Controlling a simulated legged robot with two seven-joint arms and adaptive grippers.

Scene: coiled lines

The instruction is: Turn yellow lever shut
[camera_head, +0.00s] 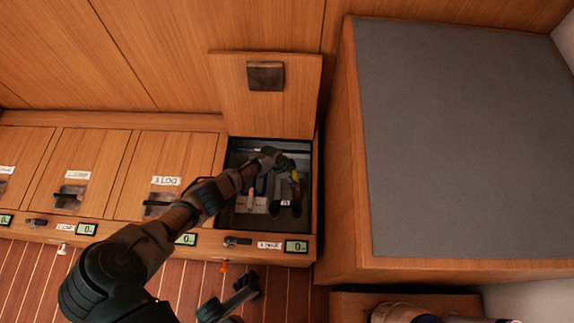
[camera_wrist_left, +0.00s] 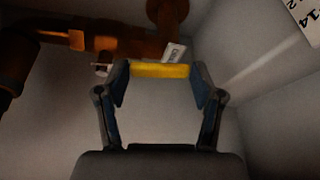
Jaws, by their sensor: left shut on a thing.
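The yellow lever (camera_wrist_left: 160,70) lies crosswise between the two fingertips of my left gripper (camera_wrist_left: 158,84) in the left wrist view. My left gripper is shut on it. In the head view, my left gripper (camera_head: 286,168) reaches down into the open locker under the raised wooden lid. A bit of the yellow lever (camera_head: 296,176) shows beside its fingers. Brown pipework (camera_wrist_left: 75,42) runs behind the lever in the left wrist view. I cannot make out my right gripper for certain; a dark jointed part shows at the bottom of the head view.
The open locker's lid (camera_head: 285,105) stands upright behind my arm. The locker's pale walls (camera_wrist_left: 275,95) are close to the gripper. Closed lids (camera_head: 170,160) lie to the left. A grey-topped wooden block (camera_head: 460,140) stands directly to the right.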

